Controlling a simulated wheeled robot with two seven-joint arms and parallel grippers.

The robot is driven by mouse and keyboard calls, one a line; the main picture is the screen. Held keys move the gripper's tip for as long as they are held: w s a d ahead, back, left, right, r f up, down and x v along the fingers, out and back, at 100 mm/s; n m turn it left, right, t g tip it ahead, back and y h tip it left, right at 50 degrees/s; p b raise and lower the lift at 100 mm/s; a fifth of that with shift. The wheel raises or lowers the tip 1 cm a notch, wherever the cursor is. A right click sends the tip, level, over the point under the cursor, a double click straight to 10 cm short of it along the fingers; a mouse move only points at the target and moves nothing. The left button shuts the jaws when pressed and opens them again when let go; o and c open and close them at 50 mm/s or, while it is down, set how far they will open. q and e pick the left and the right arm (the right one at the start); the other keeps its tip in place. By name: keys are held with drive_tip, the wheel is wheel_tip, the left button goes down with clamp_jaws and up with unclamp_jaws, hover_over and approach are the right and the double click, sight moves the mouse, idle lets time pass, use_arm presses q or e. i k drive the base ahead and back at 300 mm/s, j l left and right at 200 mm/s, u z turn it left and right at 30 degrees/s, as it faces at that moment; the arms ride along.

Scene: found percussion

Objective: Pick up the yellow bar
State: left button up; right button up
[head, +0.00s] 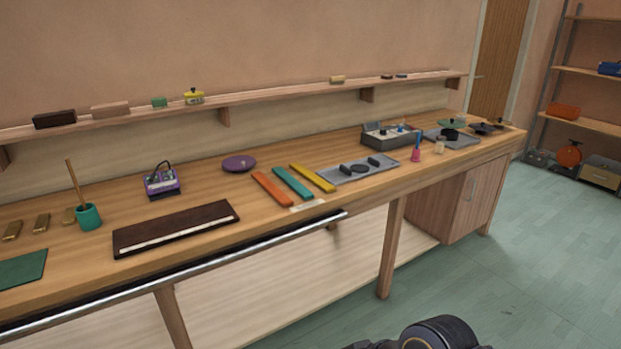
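The yellow bar (312,178) lies flat on the wooden workbench (215,200), at the right end of a row of three bars. A teal bar (292,183) lies just left of it, and an orange bar (271,188) lies left of that. A grey tray (380,172) with dark pieces in it is close to the yellow bar's right side. Neither of my grippers shows in the head view. A dark rounded part at the bottom edge seems to be mine.
A metal rail (200,272) runs along the bench's front edge. A dark brown board (176,228), a purple disc (238,163) and a green cup with a stick (89,217) stand left of the bars. A grey box with knobs (390,137) is behind the tray. Green floor in front is clear.

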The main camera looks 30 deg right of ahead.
sight(327, 188)
drive_tip(key=i+l+u, duration=0.1)
drive_tip(key=l, duration=0.25)
drive_tip(key=i+l+u, duration=0.1)
drive_tip(key=l, duration=0.25)
drive_tip(key=i+l+u, duration=0.1)
drive_tip(key=l, duration=0.25)
drive_tip(key=i+l, duration=0.1)
drive_tip(key=l, duration=0.25)
drive_tip(key=i+l+u, duration=0.1)
drive_tip(key=l, duration=0.3)
drive_tip(key=i+l+u, duration=0.15)
drive_tip(key=l, duration=0.3)
drive_tip(key=i+l+u, duration=0.1)
drive_tip(key=i+l, duration=0.15)
drive_tip(key=l, duration=0.2)
drive_tip(key=i+l+u, duration=0.15)
drive_tip(key=l, duration=0.25)
drive_tip(key=l+u, duration=0.1)
drive_tip(key=l, duration=0.4)
drive_tip(key=i+l+u, duration=0.15)
drive_tip(key=l, duration=0.3)
